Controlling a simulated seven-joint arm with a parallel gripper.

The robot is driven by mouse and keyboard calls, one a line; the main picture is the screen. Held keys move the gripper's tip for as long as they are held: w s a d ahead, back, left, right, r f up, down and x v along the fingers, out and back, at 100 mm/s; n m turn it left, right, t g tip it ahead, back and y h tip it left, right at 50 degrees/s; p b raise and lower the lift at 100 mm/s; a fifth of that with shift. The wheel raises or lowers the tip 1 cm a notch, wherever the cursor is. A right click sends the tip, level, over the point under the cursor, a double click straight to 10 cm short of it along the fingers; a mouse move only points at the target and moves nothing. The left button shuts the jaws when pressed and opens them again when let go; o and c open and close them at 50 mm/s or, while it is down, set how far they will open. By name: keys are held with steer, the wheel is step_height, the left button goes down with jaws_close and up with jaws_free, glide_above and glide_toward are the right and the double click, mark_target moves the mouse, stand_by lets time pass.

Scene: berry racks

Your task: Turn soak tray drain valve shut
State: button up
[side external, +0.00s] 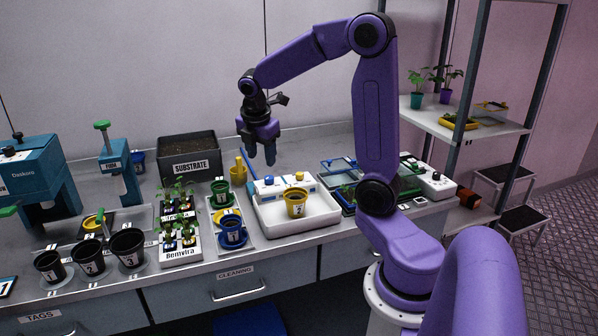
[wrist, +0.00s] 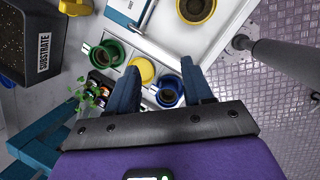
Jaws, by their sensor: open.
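The white soak tray (side external: 270,226) sits on the bench right of centre, with a yellow pot (side external: 296,205) marked 2 in it. A white box at its back edge carries a blue knob (side external: 269,181) and a yellow knob (side external: 299,176). I cannot tell which part is the drain valve or how it is turned. My gripper (side external: 262,158) hangs open and empty in the air above and behind the tray's left side, apart from it. In the wrist view, the open fingers (wrist: 160,88) point toward the cup rack, and part of the tray (wrist: 196,48) shows at the top.
A rack with green, yellow and blue cups (side external: 231,232) stands left of the tray, beside seedling trays (side external: 181,250). A black substrate bin (side external: 188,152) is behind them. A green-edged tray (side external: 403,190) lies to the right, partly behind my arm. Free bench shows behind the soak tray.

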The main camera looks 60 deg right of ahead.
steer(key=d+n+g+h, duration=0.1)
steer(key=d, duration=1.2)
glide_toward(300, 173)
steer(key=x, duration=0.8)
steer(key=shift+a+f, duration=0.1)
steer(key=shift+f, duration=0.15)
jaws_close()
